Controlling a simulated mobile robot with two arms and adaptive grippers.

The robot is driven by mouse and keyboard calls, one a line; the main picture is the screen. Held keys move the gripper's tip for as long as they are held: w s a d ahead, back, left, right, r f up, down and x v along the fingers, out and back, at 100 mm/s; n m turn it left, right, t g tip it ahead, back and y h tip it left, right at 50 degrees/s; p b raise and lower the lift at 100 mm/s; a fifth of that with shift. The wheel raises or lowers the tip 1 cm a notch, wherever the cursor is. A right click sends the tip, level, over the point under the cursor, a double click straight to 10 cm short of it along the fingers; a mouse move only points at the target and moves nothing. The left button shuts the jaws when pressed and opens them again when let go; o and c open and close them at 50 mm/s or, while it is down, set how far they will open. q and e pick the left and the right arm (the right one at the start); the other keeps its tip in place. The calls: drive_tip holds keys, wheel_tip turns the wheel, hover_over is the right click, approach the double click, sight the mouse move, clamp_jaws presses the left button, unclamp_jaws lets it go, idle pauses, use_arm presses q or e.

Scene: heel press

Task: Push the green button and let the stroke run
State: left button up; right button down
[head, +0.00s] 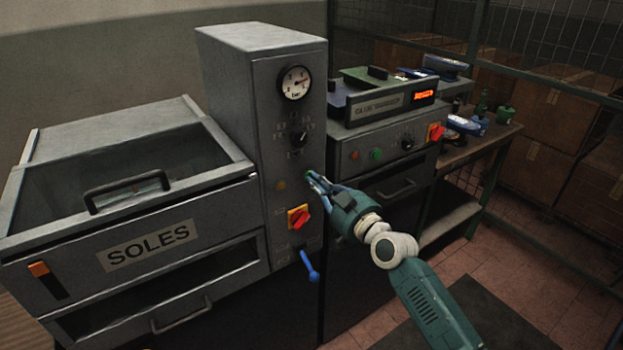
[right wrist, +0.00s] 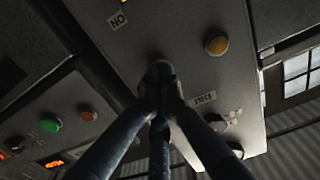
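The press is a grey cabinet (head: 230,110) with a control column. A small green spot (head: 308,174) shows on its panel at my right fingertips, and it looks like the green button, mostly covered. My right gripper (head: 315,182) reaches the panel from the right. In the right wrist view its fingers (right wrist: 160,82) come together at a dark round shape on the panel; they look shut with nothing held. Whether they touch or press the button cannot be told. My left gripper is not in view.
A yellow button (head: 281,185), a red switch (head: 298,217), a blue lever (head: 309,265) and a pressure gauge (head: 295,83) are on the column. The SOLES drawer unit (head: 150,246) stands left. The glue warmer (head: 390,102) has its own green button (head: 376,154).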

drive_tip(key=shift+r, duration=0.1)
idle(0.3)
drive_tip(key=p+v, duration=0.2)
drive_tip(key=v, duration=0.5)
drive_tip(key=shift+s+d, duration=0.25)
drive_tip(key=shift+s, duration=0.05)
idle(0.5)
